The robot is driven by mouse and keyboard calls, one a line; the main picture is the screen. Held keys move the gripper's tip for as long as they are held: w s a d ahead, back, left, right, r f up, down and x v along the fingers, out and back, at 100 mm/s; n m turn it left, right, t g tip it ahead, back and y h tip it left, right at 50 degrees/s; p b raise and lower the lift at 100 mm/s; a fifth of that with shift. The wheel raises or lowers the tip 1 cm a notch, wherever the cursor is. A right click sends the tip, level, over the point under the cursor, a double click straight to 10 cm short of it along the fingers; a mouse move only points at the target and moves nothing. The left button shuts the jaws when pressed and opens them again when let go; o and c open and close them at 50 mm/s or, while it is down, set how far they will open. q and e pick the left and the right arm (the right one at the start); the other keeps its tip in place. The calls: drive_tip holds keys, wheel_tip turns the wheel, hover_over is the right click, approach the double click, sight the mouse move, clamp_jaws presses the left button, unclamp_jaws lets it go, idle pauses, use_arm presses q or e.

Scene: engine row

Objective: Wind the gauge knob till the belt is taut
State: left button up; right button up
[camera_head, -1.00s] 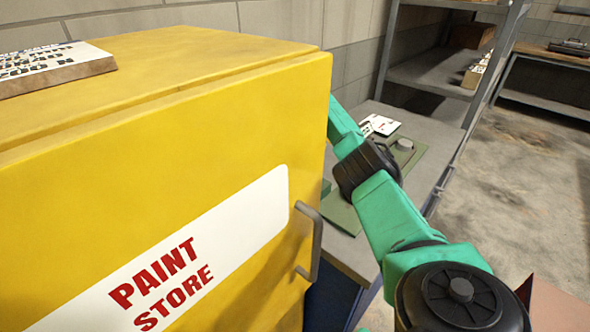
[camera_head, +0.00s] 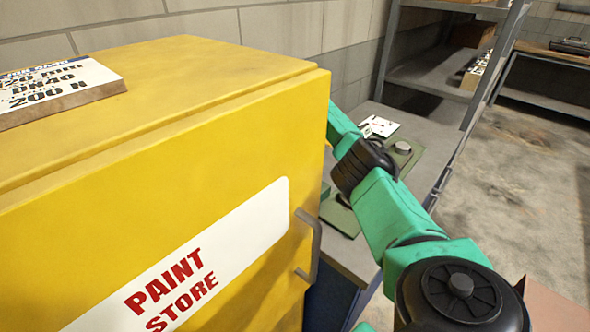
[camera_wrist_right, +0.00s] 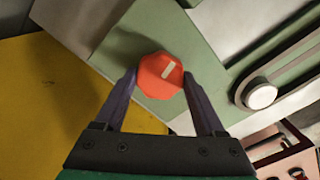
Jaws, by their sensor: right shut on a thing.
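The red knob (camera_wrist_right: 153,83), with a pale line on its face, shows in the right wrist view on a green plate (camera_wrist_right: 170,25). My right gripper (camera_wrist_right: 159,78) is shut on the knob, a finger on each side. In the head view my right arm reaches behind the yellow cabinet, which hides the gripper and knob. A white card or dial face (camera_head: 381,127) with a red mark shows beyond the arm. My left gripper is not in view.
The yellow paint store cabinet (camera_head: 130,200) fills the left, with a handle (camera_head: 312,245) near my arm. A printed board (camera_head: 60,90) ending in "200 N" lies on top. A grey bench (camera_head: 352,257) stands behind.

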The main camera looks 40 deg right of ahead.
drive_tip(key=shift+m, duration=0.9)
drive_tip(key=o, duration=1.3)
drive_tip(key=shift+o, duration=0.2)
drive_tip(key=shift+r+p, duration=0.1)
drive_tip(key=shift+p, duration=0.2)
wheel_tip(320, 180, up, 14)
drive_tip(key=p, duration=1)
drive_tip(key=shift+r, duration=0.15)
